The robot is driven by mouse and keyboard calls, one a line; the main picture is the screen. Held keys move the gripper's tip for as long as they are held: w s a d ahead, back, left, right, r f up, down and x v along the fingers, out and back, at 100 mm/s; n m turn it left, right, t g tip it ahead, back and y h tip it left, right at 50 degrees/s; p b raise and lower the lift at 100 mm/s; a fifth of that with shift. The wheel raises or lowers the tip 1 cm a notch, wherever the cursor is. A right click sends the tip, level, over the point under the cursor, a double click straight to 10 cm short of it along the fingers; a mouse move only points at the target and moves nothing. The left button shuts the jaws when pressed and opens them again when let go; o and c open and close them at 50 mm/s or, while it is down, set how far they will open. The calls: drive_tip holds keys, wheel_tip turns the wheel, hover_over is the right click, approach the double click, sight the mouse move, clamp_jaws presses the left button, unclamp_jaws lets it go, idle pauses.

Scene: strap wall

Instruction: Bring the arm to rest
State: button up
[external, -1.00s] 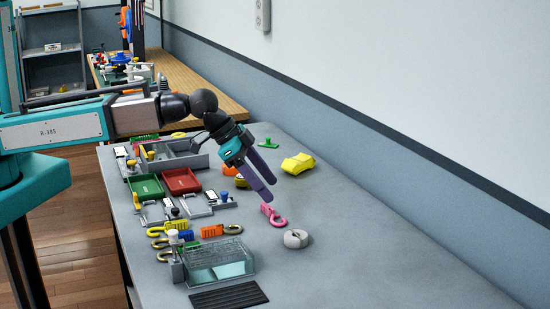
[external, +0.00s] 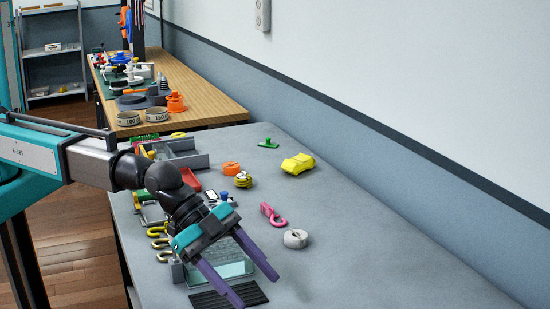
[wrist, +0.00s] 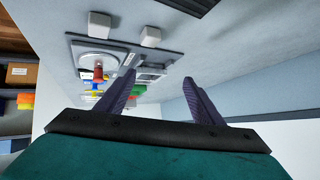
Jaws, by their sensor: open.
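My gripper (external: 258,283) is open, with nothing between its two purple fingers. In the external view it hangs over the front part of the grey table (external: 370,240), tilted down to the right, in front of the clear box (external: 232,268) and the ribbed black mat (external: 205,301). Both fingers also show apart in the wrist view (wrist: 160,84). My arm covers many of the trays and hooks on the table's left side.
A pink hook (external: 273,215), a grey ring-like piece (external: 296,239), a yellow block (external: 298,164) and an orange roll (external: 231,168) lie on the table. A wooden bench (external: 205,98) stands behind. The table's right side is clear; a wall (external: 400,125) runs beyond it.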

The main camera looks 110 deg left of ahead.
drive_tip(key=s+d+f+m+h, duration=0.1)
drive_tip(key=d, duration=0.5)
drive_tip(key=s+d+f+m+h, duration=0.1)
drive_tip(key=d+f, duration=0.1)
drive_tip(key=d, duration=0.5)
drive_tip(key=s+d+f+m, duration=0.1)
drive_tip(key=s+d+m, duration=0.1)
drive_tip(key=d, duration=0.5)
drive_tip(key=shift+f+h, duration=0.15)
drive_tip(key=shift+h, duration=0.25)
drive_tip(key=s+d+f+m, duration=0.1)
drive_tip(key=s+d+f, duration=0.5)
drive_tip(key=d, duration=0.2)
drive_tip(key=s+a+f+n+g+y+b, duration=0.15)
drive_tip(key=s+a+f+g, duration=0.25)
drive_tip(key=s+a+f, duration=0.85)
drive_tip(key=s+a+f+n+g+y+b, duration=0.1)
drive_tip(key=s+a+f+n+g+y, duration=0.2)
drive_tip(key=s+a+f, duration=0.9)
drive_tip(key=s+a+f+n+g, duration=0.3)
drive_tip(key=s+a+f+g, duration=0.1)
drive_tip(key=s, duration=0.7)
drive_tip(key=s+a+f+n+g, duration=0.3)
drive_tip(key=s+a+f, duration=0.4)
drive_tip(key=s, duration=0.5)
drive_tip(key=shift+a+g, duration=0.8)
drive_tip(key=shift+a, duration=0.2)
